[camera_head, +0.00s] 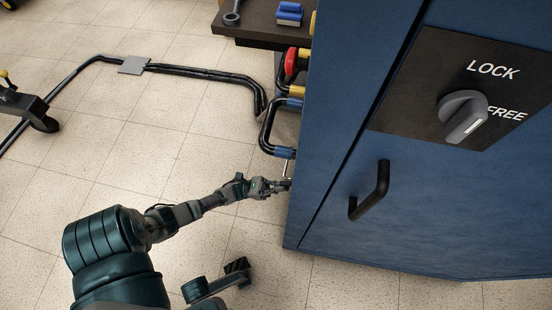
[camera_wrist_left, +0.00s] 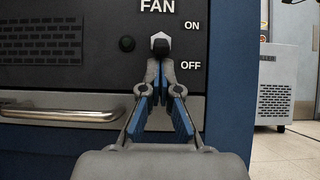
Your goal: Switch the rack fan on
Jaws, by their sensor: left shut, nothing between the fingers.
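The fan switch (camera_wrist_left: 160,42) is a small pale-rimmed, dark-centred knob on a dark panel under the word FAN. ON is printed to its upper right and OFF to its lower right. I cannot tell which way it is set. My left gripper (camera_wrist_left: 160,66) is shut and empty, its tips together right at the switch's lower side; I cannot tell if they touch it. In the head view my left gripper (camera_head: 283,185) reaches the left side of the blue rack (camera_head: 340,225), and the switch is hidden there.
A metal bar handle (camera_wrist_left: 75,115) lies left of my fingers, with a vent grille (camera_wrist_left: 40,42) above it. Bent black pipes (camera_head: 268,130) stand beyond my gripper. The rack front has a LOCK/FREE knob (camera_head: 463,115) and a black handle (camera_head: 371,190).

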